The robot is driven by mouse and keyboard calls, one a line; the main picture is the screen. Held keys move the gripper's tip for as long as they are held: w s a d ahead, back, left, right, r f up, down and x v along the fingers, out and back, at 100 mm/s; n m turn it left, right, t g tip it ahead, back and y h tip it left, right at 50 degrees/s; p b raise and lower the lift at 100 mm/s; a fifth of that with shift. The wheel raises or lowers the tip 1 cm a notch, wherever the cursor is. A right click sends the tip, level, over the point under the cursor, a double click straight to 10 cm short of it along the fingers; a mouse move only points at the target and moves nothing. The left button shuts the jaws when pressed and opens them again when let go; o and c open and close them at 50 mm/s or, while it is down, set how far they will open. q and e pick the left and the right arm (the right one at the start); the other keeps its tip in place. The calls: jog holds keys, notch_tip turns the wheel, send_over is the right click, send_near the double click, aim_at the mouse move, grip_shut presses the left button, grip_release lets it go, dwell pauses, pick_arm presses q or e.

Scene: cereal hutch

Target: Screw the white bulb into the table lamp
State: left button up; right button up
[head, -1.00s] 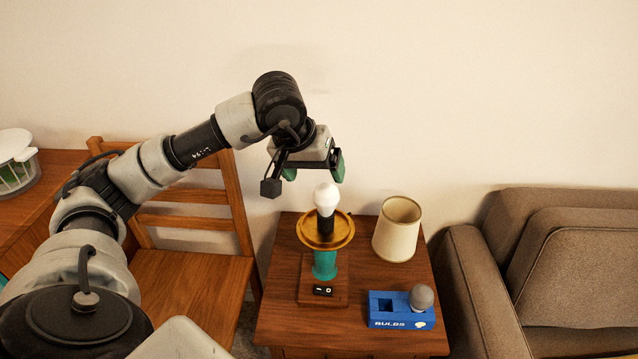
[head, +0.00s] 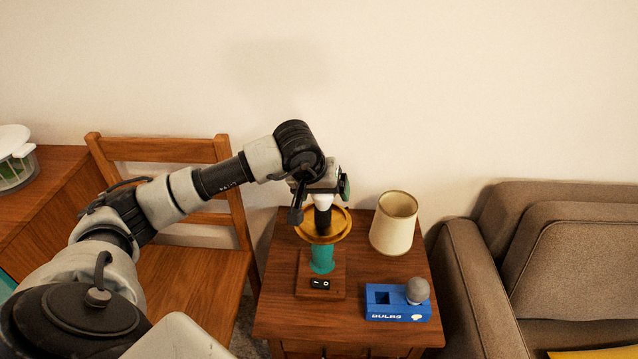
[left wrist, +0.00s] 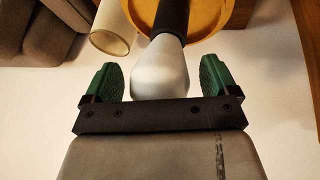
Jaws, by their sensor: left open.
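The white bulb (head: 323,200) stands upright in the black socket of the table lamp (head: 323,258), which has a gold dish, a teal stem and a wooden base with a switch. My left gripper (head: 325,188) is at the bulb from above and behind, and hides its upper part in the head view. In the left wrist view, the bulb (left wrist: 160,70) lies between the two green fingers of my left gripper (left wrist: 160,80). The fingers are open, with a gap on each side of the bulb. My right gripper is not in view.
A cream lampshade (head: 394,223) stands right of the lamp on the wooden side table (head: 280,318). A blue bulb box (head: 398,302) with a grey bulb (head: 417,290) sits at the front right. A wooden chair (head: 190,270) is left, a brown sofa (head: 560,255) right.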

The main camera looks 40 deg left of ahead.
pick_arm(q)
jog(key=shift+f, duration=0.1)
jog(key=c, duration=1)
jog(key=shift+m+b, duration=0.3)
jog(key=shift+m, duration=0.2)
jog(key=shift+m+h, duration=0.3)
jog(key=shift+m+h+b, duration=0.3)
jog(key=shift+m, duration=0.4)
jog(key=shift+m+g, duration=0.3)
jog(key=shift+m, duration=0.2)
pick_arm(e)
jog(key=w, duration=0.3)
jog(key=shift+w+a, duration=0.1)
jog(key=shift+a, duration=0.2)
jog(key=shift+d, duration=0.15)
pick_arm(q)
jog(key=shift+m+h+b, duration=0.3)
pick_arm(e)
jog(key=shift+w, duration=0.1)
